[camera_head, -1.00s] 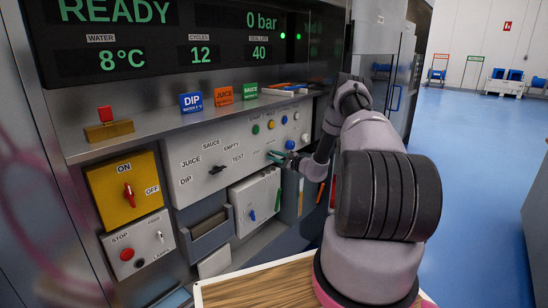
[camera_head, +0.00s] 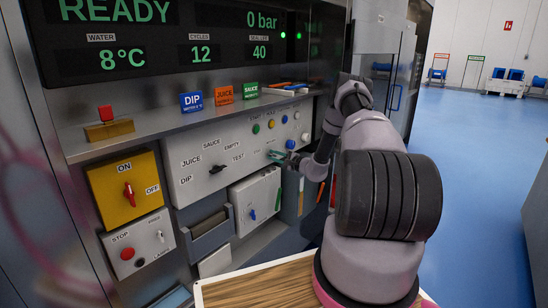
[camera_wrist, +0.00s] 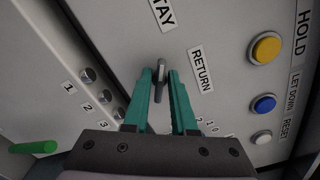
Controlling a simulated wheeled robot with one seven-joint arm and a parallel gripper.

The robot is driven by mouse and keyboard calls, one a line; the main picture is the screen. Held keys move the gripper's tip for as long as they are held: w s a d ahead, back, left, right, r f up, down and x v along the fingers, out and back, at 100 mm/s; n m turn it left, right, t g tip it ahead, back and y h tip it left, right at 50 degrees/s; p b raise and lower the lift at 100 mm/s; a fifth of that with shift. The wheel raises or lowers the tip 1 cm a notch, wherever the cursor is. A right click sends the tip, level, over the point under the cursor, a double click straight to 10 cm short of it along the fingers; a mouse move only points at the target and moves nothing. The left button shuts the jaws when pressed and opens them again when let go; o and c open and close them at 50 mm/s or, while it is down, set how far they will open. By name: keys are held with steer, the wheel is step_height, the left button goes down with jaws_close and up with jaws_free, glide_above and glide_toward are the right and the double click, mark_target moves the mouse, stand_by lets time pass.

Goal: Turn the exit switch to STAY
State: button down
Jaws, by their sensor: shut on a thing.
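The exit switch (camera_wrist: 161,68) is a small grey lever on the light panel. In the wrist view it shows between the tips of my gripper's teal fingers (camera_wrist: 160,82), which are shut on it. The lever lies nearly upright in that picture, its upper end towards the partly cut-off STAY label (camera_wrist: 162,12). The RETURN label (camera_wrist: 201,69) is to its right. In the head view my gripper (camera_head: 277,156) reaches the panel from the right; the switch is too small and covered to make out there.
A yellow button (camera_wrist: 265,48), a blue button (camera_wrist: 264,104) and a white button (camera_wrist: 261,137) are right of the switch. Metal knobs numbered 1 to 3 are left. In the head view a black selector (camera_head: 218,169) is left of my gripper. Blue floor (camera_head: 480,180) lies open at right.

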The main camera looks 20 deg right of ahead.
steer(key=shift+f, duration=0.1)
steer(key=c, duration=0.7)
jaws_free()
steer(key=shift+c, duration=0.2)
steer(key=v, duration=1)
steer(key=shift+s+d, duration=0.2)
steer(key=shift+s, duration=0.15)
